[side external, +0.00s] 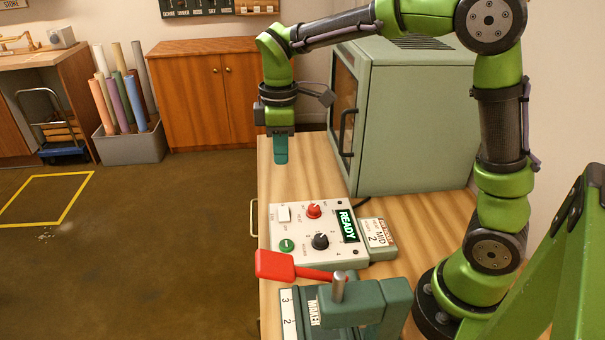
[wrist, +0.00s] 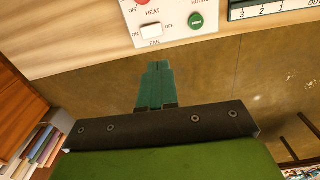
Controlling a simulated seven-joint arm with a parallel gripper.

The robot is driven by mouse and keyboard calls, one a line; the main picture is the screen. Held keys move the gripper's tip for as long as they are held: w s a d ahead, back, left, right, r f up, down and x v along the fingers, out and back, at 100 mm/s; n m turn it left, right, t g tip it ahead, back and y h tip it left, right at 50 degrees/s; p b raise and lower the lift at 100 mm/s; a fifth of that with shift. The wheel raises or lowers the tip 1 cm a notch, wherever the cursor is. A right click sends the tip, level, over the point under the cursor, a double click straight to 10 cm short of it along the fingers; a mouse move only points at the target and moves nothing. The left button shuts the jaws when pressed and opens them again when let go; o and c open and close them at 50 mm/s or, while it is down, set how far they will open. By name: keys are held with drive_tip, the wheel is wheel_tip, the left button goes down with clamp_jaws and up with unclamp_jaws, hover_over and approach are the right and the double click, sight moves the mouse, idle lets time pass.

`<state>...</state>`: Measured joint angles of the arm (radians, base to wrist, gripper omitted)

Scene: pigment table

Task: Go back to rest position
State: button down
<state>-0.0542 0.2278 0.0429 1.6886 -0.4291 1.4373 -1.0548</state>
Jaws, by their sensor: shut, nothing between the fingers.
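My gripper (side external: 281,150) hangs pointing down over the far left end of the wooden table (side external: 310,180), beyond the control panel and left of the grey-green cabinet. Its green fingers are together with nothing between them, and they look clear of the tabletop. In the wrist view the closed fingers (wrist: 158,68) point toward the panel's edge. The white control panel (side external: 296,222) has a red knob, a black knob, a green button, a white switch and a READY display. It also shows at the top of the wrist view (wrist: 170,35).
The grey-green cabinet (side external: 415,120) with a dark handle stands right of my gripper. A green device (side external: 370,305) with a red lever (side external: 290,268) sits at the table's front. A label block reading MID 2 (side external: 378,233) lies beside the panel. Open floor (side external: 150,230) lies left.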

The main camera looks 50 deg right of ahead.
drive_tip(key=s+r+m+t+y, duration=0.1)
drive_tip(key=s+r+m+t, duration=0.1)
drive_tip(key=s+m+t, duration=0.35)
drive_tip(key=s+r+m+t+y, duration=0.1)
drive_tip(key=s+r+m+t, duration=0.1)
drive_tip(key=s+m, duration=0.7)
drive_tip(key=n+g+h, duration=0.3)
drive_tip(key=n+g, duration=0.4)
drive_tip(key=n, duration=0.8)
hover_over(284, 209)
drive_tip(key=s+a, duration=0.1)
drive_tip(key=a, duration=0.1)
wheel_tip(284, 209, down, 6)
drive_tip(key=shift+t, duration=0.25)
drive_tip(key=f, duration=0.4)
drive_tip(key=d+f, duration=0.1)
drive_tip(key=f, duration=0.4)
drive_tip(key=w+f, duration=0.1)
drive_tip(key=f, duration=0.3)
drive_tip(key=shift+d+f, duration=0.15)
drive_tip(key=shift+d, duration=0.2)
